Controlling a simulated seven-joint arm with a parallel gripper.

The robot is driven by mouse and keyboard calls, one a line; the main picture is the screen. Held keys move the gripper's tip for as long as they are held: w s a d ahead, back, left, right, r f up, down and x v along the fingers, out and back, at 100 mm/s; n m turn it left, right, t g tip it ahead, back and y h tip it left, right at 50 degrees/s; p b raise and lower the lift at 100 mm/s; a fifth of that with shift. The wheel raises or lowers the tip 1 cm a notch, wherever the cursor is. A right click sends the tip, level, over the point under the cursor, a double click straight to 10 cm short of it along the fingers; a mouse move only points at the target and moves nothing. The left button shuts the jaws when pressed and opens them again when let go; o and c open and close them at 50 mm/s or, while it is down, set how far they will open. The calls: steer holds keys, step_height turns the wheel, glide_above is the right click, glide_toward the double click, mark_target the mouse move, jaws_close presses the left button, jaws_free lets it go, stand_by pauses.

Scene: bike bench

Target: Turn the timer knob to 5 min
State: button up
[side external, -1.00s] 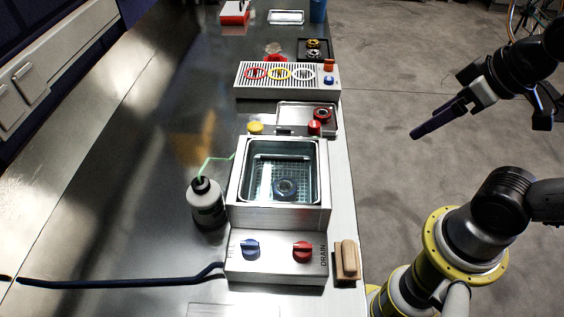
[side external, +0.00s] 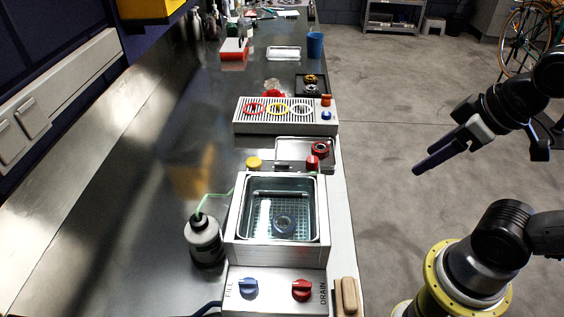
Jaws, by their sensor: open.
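My gripper (side external: 420,170), with dark fingers, hangs open and empty above the floor, to the right of the bench and apart from everything on it. A metal bath (side external: 235,243) with liquid and a round dark part inside stands on the bench. Its front panel carries a blue knob (side external: 249,287) beside the word FILL and a red knob (side external: 302,289) beside DRAIN. Another red knob (side external: 312,163) and a yellow knob (side external: 254,162) show behind the bath. A slotted rack box (side external: 250,127) has orange (side external: 326,100) and blue (side external: 326,116) knobs. I cannot make out a timer label or 5 min mark.
A bottle (side external: 204,240) with a green tube stands left of the bath. A wooden-looking block (side external: 348,294) lies right of the front panel. A tray with a red ring part (side external: 320,148) sits behind the bath. Open floor (side external: 390,110) lies right of the bench.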

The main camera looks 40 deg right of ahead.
steer(key=w+a+r+n+g, duration=0.2)
steer(key=w+a+r+n, duration=0.2)
steer(key=w+r+n, duration=0.85)
steer(key=n+g, duration=0.3)
steer(key=n, duration=0.4)
glide_above(282, 164)
step_height(282, 164, down, 8)
steer(key=r, duration=0.1)
step_height(282, 164, down, 14)
jaws_close()
